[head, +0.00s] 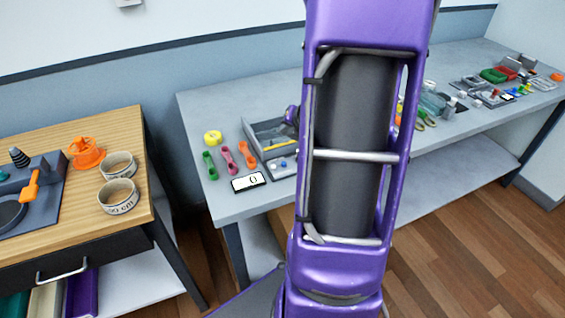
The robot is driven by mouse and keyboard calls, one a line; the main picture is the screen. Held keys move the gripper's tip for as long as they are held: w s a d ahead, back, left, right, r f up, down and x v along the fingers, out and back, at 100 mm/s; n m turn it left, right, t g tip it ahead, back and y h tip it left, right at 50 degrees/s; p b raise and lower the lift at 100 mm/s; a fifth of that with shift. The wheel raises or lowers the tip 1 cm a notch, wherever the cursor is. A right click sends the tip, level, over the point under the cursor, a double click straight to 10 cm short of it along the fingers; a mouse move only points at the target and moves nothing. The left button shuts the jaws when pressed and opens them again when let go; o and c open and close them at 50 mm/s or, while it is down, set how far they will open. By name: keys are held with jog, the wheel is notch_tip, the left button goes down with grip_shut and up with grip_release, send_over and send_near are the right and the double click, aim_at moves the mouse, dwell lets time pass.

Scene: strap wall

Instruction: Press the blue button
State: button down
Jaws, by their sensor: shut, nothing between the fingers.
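A small blue button (284,164) shows on the grey panel at the front of a grey box (257,142) on the long grey table. A pale round spot sits just left of the button. My purple arm stands upright across the middle of the head view and covers the area right of the box. A small purple part of my arm shows at the box's upper right edge. I cannot make out my gripper; it is hidden behind the arm or out of frame.
A white display (249,182) reading 0 lies left of the button. Several tools and trays sit at the far right.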

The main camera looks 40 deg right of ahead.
notch_tip(320, 180, down, 9)
jog(key=b, duration=0.8)
jog(key=shift+r, duration=0.1)
dwell(1.7)
jog(key=shift+f+b, duration=0.4)
jog(key=shift+b, duration=0.05)
jog(key=shift+f+b, duration=0.4)
jog(key=shift+f, duration=0.05)
dwell(0.3)
jog(key=shift+r, duration=0.15)
dwell(0.3)
jog(key=shift+r+p, duration=0.7)
jog(key=shift+p, duration=0.1)
jog(key=shift+r, duration=0.1)
notch_tip(320, 180, up, 5)
jog(key=p, duration=0.4)
jog(key=shift+p, duration=0.4)
